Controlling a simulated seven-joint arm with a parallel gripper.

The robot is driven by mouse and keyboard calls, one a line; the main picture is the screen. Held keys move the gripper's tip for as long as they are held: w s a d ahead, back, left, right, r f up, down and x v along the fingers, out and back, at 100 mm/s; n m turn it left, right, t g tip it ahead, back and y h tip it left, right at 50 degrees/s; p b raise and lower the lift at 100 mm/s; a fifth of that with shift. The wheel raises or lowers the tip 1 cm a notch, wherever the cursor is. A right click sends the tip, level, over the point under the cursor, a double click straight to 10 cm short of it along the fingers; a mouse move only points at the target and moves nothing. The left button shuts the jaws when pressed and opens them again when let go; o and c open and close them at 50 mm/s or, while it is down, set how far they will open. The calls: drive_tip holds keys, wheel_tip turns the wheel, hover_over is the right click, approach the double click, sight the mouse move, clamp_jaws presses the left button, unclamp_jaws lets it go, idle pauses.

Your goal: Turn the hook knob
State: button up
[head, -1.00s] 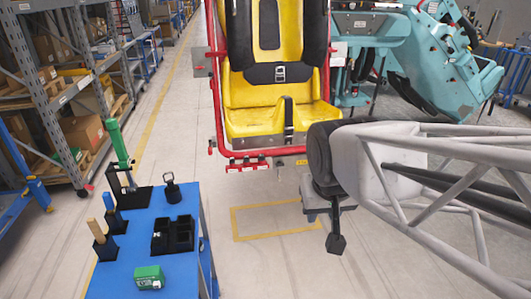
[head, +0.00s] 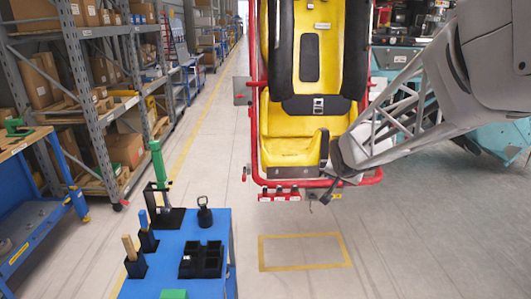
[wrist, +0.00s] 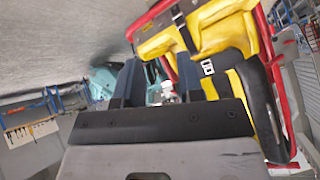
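A yellow coaster seat (head: 293,140) in a red tube frame (head: 253,150) stands ahead. Below it is a bar with several small red fittings (head: 279,194); a small dark hook-like part (head: 310,198) hangs at its right end. I cannot tell for sure which part is the hook knob. My gripper (head: 330,192) is at the seat's lower right corner, close to the frame; contact cannot be told. In the wrist view my gripper (wrist: 158,82) has its two dark blue fingers apart with nothing visible held between them. The seat also shows there (wrist: 205,35), tilted, beyond the fingers.
A blue table (head: 205,288) at the front holds a black tray (head: 201,260), upright tools and a green item (head: 173,294). Shelving (head: 100,100) lines the left. A teal machine (head: 500,140) stands behind my arm. The floor with a yellow outline (head: 304,236) is clear.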

drive_tip(key=w+d+f+m+t+y, duration=0.1)
drive_tip(key=w+d+f+t, duration=0.1)
drive_tip(key=w+f, duration=0.45)
drive_tip(key=w+d+f+m+t+y, duration=0.1)
drive_tip(key=w+f+m, duration=0.15)
drive_tip(key=w, duration=0.75)
drive_tip(key=w+d+f+t, duration=0.2)
drive_tip(key=w+f, duration=0.3)
drive_tip(key=w, duration=0.3)
drive_tip(key=w+d+f+m+t+y, duration=0.1)
drive_tip(key=w+f+y, duration=0.1)
drive_tip(key=w+f, duration=0.3)
drive_tip(key=w+d+f+m+t+y, duration=0.1)
drive_tip(key=w+f, duration=0.1)
drive_tip(key=f, duration=0.6)
drive_tip(key=m+t+y, duration=0.1)
drive_tip(key=m+y, duration=0.1)
drive_tip(key=y, duration=0.1)
approach(313, 196)
drive_tip(key=shift+w+f, duration=0.1)
drive_tip(key=shift+f, duration=0.3)
drive_tip(key=shift+w+a, duration=0.1)
drive_tip(key=x, duration=0.7)
drive_tip(key=shift+w+a, duration=0.15)
drive_tip(key=shift+w, duration=0.15)
drive_tip(key=shift+r, duration=0.15)
clamp_jaws()
